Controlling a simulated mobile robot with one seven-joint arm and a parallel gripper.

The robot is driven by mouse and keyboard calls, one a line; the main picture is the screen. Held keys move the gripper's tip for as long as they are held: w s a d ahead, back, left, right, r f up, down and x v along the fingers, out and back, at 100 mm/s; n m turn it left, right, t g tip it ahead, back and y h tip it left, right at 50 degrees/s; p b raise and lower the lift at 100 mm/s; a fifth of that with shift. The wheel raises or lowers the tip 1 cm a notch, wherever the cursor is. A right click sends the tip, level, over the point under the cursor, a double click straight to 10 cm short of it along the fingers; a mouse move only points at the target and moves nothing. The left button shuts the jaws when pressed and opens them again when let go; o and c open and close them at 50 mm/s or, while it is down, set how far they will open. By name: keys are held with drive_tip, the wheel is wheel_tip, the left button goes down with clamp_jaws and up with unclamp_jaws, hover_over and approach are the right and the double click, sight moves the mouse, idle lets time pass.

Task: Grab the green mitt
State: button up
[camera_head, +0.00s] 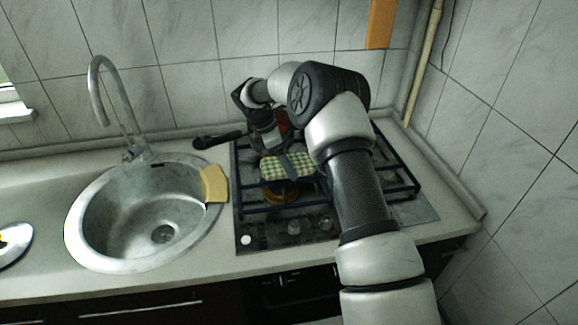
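The green mitt (275,169) is a green-and-pale checked cloth piece over the left part of the stove. My gripper (286,160) points down at the mitt from behind, and a grey finger part overlaps the cloth in this view. The fingers are small and dark here, so I cannot tell whether they are closed on the cloth or only touch it or hover over it. I also cannot tell whether the mitt rests on the grate or hangs just above it.
The stove (255,228) has a raised dark grate. A yellowish round thing (281,194) shows just below the mitt. A black handle (217,140) points left behind the stove. A tan piece (213,184) lies on the rim of the sink (95,235). A tiled wall is close behind.

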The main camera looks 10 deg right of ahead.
drive_tip(key=shift+f, duration=0.15)
drive_tip(key=c, duration=0.7)
